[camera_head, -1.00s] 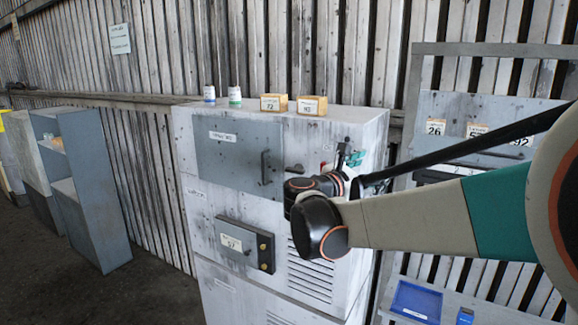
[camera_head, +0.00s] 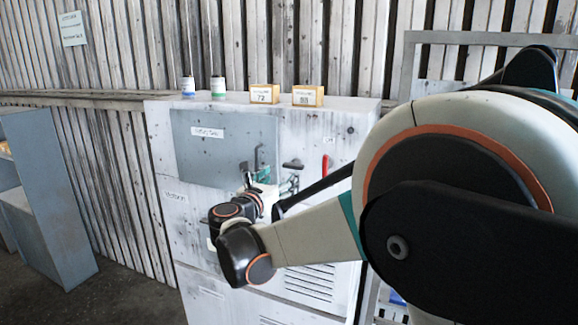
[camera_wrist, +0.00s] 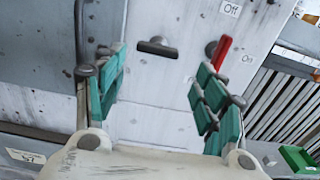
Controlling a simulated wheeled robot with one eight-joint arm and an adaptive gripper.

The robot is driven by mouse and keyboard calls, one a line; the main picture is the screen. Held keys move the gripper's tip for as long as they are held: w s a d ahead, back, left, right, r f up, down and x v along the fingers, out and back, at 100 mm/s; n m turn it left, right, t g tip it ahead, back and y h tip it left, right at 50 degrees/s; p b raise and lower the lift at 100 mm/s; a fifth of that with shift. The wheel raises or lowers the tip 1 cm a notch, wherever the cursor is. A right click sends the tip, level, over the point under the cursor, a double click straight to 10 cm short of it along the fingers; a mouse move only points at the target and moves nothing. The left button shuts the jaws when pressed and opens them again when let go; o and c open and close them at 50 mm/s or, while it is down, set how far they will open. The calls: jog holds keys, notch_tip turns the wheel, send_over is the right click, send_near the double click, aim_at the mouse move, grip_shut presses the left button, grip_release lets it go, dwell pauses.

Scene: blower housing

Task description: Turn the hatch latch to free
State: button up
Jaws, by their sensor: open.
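The hatch (camera_head: 225,165) is a grey panel, shut, on the upper front of the pale cabinet. Its upright bar handle (camera_head: 257,160) is at its right side. The dark hatch latch (camera_head: 293,164) sits just right of the hatch and lies about level; in the wrist view the latch (camera_wrist: 157,48) shows as a short dark bar on a round boss. My gripper (camera_head: 276,181) is in front of the cabinet, just below the latch. In the wrist view my gripper (camera_wrist: 160,75) is open and empty, its teal fingers spread either side of the latch's line, apart from it.
A red lever (camera_wrist: 221,52) stands right of the latch, near my right finger, between "Off" and "On" labels. Two small jars and two yellow boxes (camera_head: 264,94) stand on the cabinet top. A grey shelf unit (camera_head: 45,200) is at left. My arm covers the cabinet's lower right.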

aim_at(292, 167)
jog(key=p+x, duration=0.1)
jog(key=x, duration=0.9)
jog(key=shift+w+p, duration=0.3)
jog(key=shift+c, duration=0.6)
jog(key=c, duration=0.7)
